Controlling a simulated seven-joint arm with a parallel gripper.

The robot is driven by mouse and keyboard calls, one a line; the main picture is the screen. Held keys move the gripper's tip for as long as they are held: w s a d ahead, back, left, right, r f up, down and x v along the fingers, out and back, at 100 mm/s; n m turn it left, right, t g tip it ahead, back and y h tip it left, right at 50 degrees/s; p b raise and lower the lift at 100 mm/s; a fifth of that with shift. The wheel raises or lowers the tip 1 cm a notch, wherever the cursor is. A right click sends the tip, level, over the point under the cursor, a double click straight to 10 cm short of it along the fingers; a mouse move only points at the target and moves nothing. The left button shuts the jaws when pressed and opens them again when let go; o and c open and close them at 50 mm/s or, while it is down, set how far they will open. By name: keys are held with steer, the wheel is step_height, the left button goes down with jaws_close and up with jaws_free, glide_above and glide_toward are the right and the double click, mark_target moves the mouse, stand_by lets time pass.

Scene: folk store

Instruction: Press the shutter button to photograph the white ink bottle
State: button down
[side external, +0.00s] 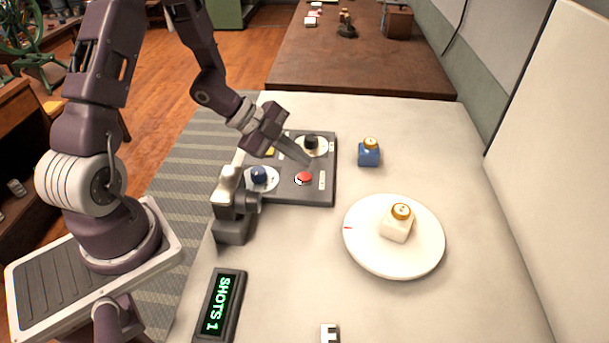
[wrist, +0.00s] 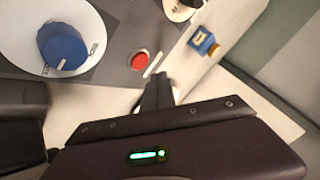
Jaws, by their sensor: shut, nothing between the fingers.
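The white ink bottle (side external: 397,227) with a gold cap stands on a round white plate (side external: 366,252) at the right of the table. The red button (side external: 304,178) sits on the dark control panel (side external: 292,196); it also shows in the wrist view (wrist: 139,62). My gripper (side external: 307,162) is shut and empty, its tips over the panel close behind the red button. I cannot tell whether the tips touch the panel. In the wrist view the shut fingers (wrist: 157,85) are a little right of and below the button. A small camera (side external: 232,205) stands at the panel's near left corner. A display (side external: 219,305) reads "SHOTS 1".
The panel also has a blue knob (side external: 259,175), a black knob (side external: 311,142) and a partly hidden yellow part (side external: 269,152). A blue ink bottle (side external: 369,152) stands right of the panel. A small black-and-white block (side external: 329,334) is at the front edge. The table between panel and plate is clear.

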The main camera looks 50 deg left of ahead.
mark_target(300, 175)
steer(key=shift+r, duration=1.75)
steer(key=shift+w+a+r, duration=0.1)
steer(key=shift+a, duration=0.05)
steer(key=s+a+r+n+t+y, duration=0.1)
steer(key=a+r+n+y, duration=0.4)
steer(key=r+n+y, duration=0.45)
steer(key=s+d+r+n+g+h, duration=0.1)
steer(key=s+d+r+n, duration=0.1)
steer(key=s, duration=0.5)
steer(key=s+d+r+n+h, duration=0.1)
steer(key=s+d+r+n, duration=0.2)
steer(key=s+d, duration=0.2)
steer(key=s+d+r+n+g+h, duration=0.1)
steer(key=s+d, duration=0.3)
steer(key=s, duration=0.6)
steer(key=shift+r+n+g+h, duration=0.3)
steer(key=shift+r+n+h, duration=0.05)
steer(key=shift+r+n, duration=0.35)
steer(key=shift+r, duration=0.1)
